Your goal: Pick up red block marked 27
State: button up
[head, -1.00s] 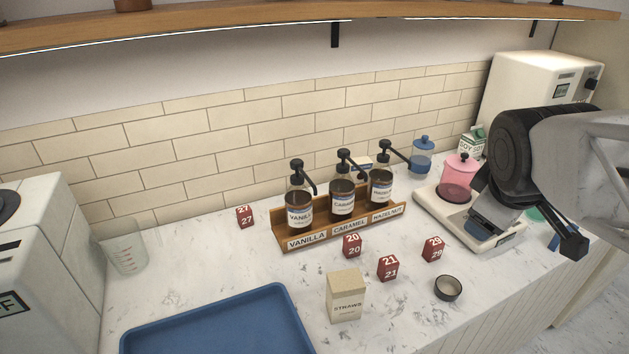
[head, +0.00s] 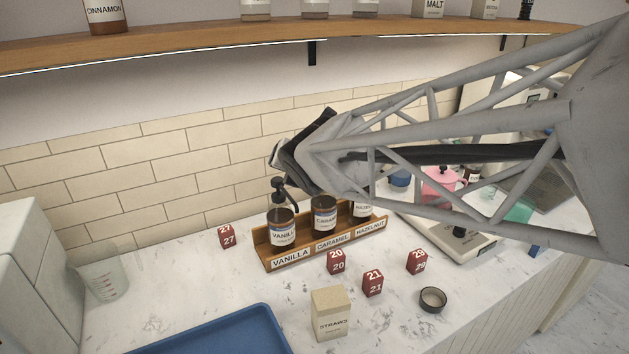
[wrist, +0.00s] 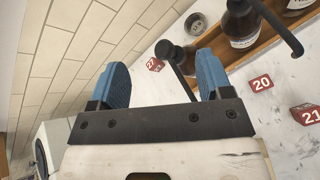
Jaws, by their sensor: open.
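The red block marked 27 (head: 228,236) sits on the marble counter, left of the wooden syrup rack and near the tiled wall. It also shows in the wrist view (wrist: 155,64), beyond and between my blue fingertips, beside a black pump spout. My gripper (wrist: 162,78) is open and empty, its two blue fingers spread apart. It is up in the air, apart from the block. In the head view my arm reaches in from the right, above the syrup bottles; its fingers cannot be made out there.
The syrup rack (head: 290,261) holds pump bottles, including vanilla (head: 282,234), close to the arm. Similar red blocks 20 (head: 336,261), 21 (head: 373,283) and 29 (head: 417,261) stand in front. A straws box (head: 329,315), blue tray (head: 225,335) and measuring jug (head: 104,277) are nearby. A shelf (head: 200,45) hangs above.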

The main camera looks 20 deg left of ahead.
jog(key=s+a+f+n+g+y, duration=0.15)
jog(key=s+a+n+y, duration=0.25)
jog(key=a+n, duration=0.75)
jog(key=m, duration=0.3)
send_near(228, 235)
jog(key=shift+w+a+f+n, duration=0.15)
jog(key=shift+a+f+n, duration=0.05)
jog(key=shift+a+n, duration=0.05)
jog(key=shift+a, duration=0.1)
jog(key=shift+x, duration=3)
jog(key=shift+w+a+f, duration=0.15)
jog(key=shift+w, duration=0.15)
jog(key=shift+a, duration=0.1)
jog(key=shift+x, duration=2.55)
jog(key=shift+c, duration=0.3)
